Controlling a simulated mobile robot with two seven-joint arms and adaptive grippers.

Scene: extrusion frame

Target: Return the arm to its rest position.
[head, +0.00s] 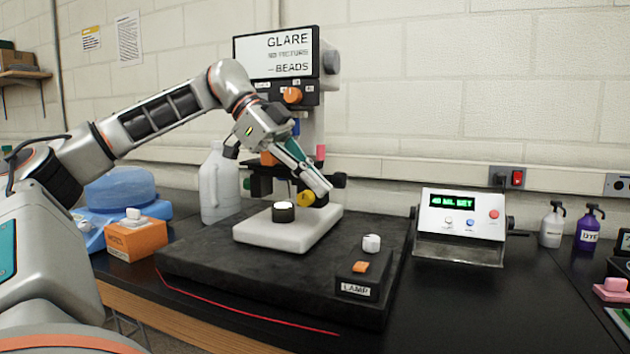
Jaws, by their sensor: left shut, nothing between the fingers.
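My left arm comes in from the left and reaches across to the microscope-like instrument (305,125). My left gripper (318,186) is shut and empty, its fingers pointing down and to the right in front of the instrument's stage. It overlaps the yellow knob (306,199) closely in the picture; I cannot tell whether they touch. The instrument has a screen reading "GLARE" and "BEADS" (276,53), an orange knob (292,95) and a white base (288,232) with a lit round lamp (283,211). My right gripper is not in view.
The instrument stands on a thick dark slab (210,262) with a lamp switch box (359,279). A white jug (218,190), blue device (118,190) and orange box (136,239) are left. A display unit (461,222) and bottles (588,228) are right. Bare black bench lies in front of the display.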

